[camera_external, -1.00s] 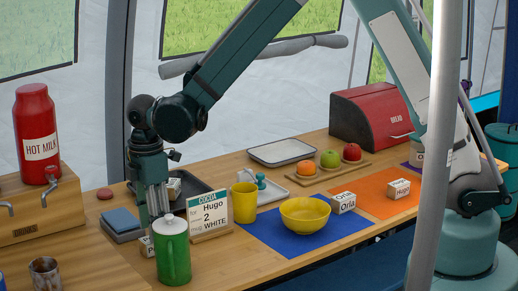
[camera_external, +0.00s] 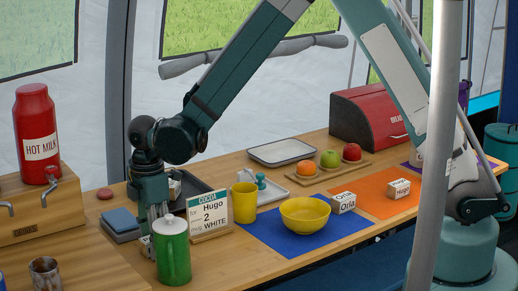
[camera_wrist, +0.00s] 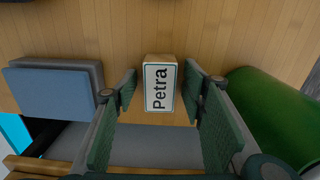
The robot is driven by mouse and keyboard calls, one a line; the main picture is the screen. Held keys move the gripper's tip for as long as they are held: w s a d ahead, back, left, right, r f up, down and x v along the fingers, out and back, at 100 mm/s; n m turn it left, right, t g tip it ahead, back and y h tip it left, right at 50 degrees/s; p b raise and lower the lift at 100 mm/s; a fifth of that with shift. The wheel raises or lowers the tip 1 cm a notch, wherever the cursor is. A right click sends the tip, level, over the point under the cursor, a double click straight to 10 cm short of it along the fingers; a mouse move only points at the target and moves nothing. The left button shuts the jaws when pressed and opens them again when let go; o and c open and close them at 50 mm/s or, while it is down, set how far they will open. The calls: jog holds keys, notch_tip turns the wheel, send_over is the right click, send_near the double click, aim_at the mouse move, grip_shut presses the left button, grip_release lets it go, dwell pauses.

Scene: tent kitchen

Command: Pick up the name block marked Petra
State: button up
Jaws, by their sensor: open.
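The name block marked Petra (camera_wrist: 160,88) lies on the wooden counter, its label facing up in the wrist view. My gripper (camera_wrist: 160,92) is open, with one green-padded finger on each side of the block. Gaps show between the block and both fingers. In the external view my gripper (camera_external: 152,232) points straight down behind the green canister. There the block (camera_external: 146,245) is mostly hidden by my gripper and the canister.
The green canister (camera_external: 173,255) stands close by my gripper, and also in the wrist view (camera_wrist: 270,115). The Hugo order card (camera_external: 210,215) stands to the right. A yellow cup (camera_external: 244,203) is beyond it.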

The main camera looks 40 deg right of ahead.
jog(key=c, duration=0.9)
jog(key=shift+c, duration=0.4)
jog(key=shift+r, duration=0.15)
jog(key=shift+r+p, duration=1.2)
jog(key=shift+r, duration=3.65)
